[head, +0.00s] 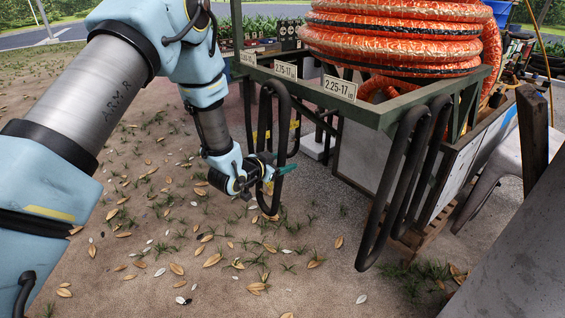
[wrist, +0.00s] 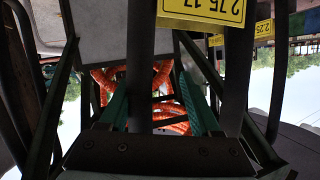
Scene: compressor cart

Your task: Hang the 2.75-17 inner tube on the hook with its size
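A long black inner tube (head: 267,110) hangs in a narrow loop at the front rail, below the white 2.75-17 plate (head: 286,70). Its top is at rail height; I cannot tell whether it rests on a hook. My gripper (head: 279,172) is at the lower part of this loop. In the wrist view, my teal fingers (wrist: 158,108) are apart. One black strand (wrist: 140,65) passes between them, with a gap to the right finger. Another strand (wrist: 238,85) passes outside them. A yellow 2.75-17 label (wrist: 200,10) shows upside down near the strands. The hook is hidden.
More black tubes (head: 400,190) hang at the rack's right corner. A white 2.25-17 plate (head: 340,89) sits above the rail (head: 390,117). Coiled orange hose (head: 395,40) lies on top. A grey slab (head: 510,245) fills the lower right. Leafy ground at front is free.

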